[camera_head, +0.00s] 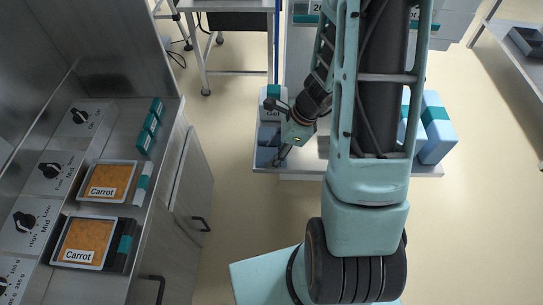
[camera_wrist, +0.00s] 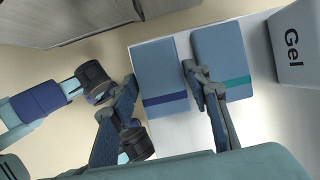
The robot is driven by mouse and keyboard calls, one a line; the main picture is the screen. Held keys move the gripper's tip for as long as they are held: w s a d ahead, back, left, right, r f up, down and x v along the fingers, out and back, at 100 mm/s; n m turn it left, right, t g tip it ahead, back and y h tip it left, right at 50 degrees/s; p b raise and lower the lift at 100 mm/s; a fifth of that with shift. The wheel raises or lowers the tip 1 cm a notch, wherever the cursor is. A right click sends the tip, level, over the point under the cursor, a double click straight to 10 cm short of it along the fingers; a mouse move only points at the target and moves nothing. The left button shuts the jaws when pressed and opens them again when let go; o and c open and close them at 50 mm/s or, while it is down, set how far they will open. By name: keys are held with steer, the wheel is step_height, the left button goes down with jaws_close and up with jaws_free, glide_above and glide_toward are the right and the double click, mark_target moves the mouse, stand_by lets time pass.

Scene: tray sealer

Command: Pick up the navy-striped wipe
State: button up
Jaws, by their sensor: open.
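The navy-striped wipe (camera_wrist: 158,65) is a flat blue folded cloth with a dark navy band near its lower end in the wrist view. It lies at the edge of a pale shelf; in the head view it is the lower blue patch (camera_head: 264,157), partly hidden by my gripper. My gripper (camera_wrist: 161,75) is open and empty, with one finger to the left of the wipe and the other along its right side. I cannot tell whether the fingers touch it. In the head view my gripper (camera_head: 279,156) reaches down at the shelf's left end.
A teal-striped wipe (camera_wrist: 222,55) lies close beside it on the right, near the right finger. A white Gel box (camera_wrist: 297,45) stands beyond. Blue-white boxes (camera_head: 437,135) stand on the shelf's right. Carrot trays (camera_head: 107,180) sit on the left counter.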

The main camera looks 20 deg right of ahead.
mark_target(267, 155)
steer(key=c, duration=0.7)
steer(key=shift+r, duration=0.15)
steer(key=shift+r+p, duration=0.15)
steer(key=shift+p, duration=0.15)
steer(key=r, duration=0.2)
steer(key=r+p, duration=0.1)
steer(key=r, duration=0.1)
steer(key=shift+s+d, duration=0.1)
steer(key=shift+s, duration=0.1)
steer(key=s+d+r, duration=0.1)
steer(key=s+r, duration=0.2)
steer(key=s, duration=0.1)
steer(key=s+d+r, duration=0.2)
steer(key=s+r, duration=0.1)
steer(key=s, duration=0.1)
steer(key=s+d+r+p, duration=0.1)
steer(key=s+d+r, duration=0.1)
steer(key=s+r, duration=0.1)
steer(key=shift+s+d, duration=0.15)
steer(key=shift+s, duration=0.6)
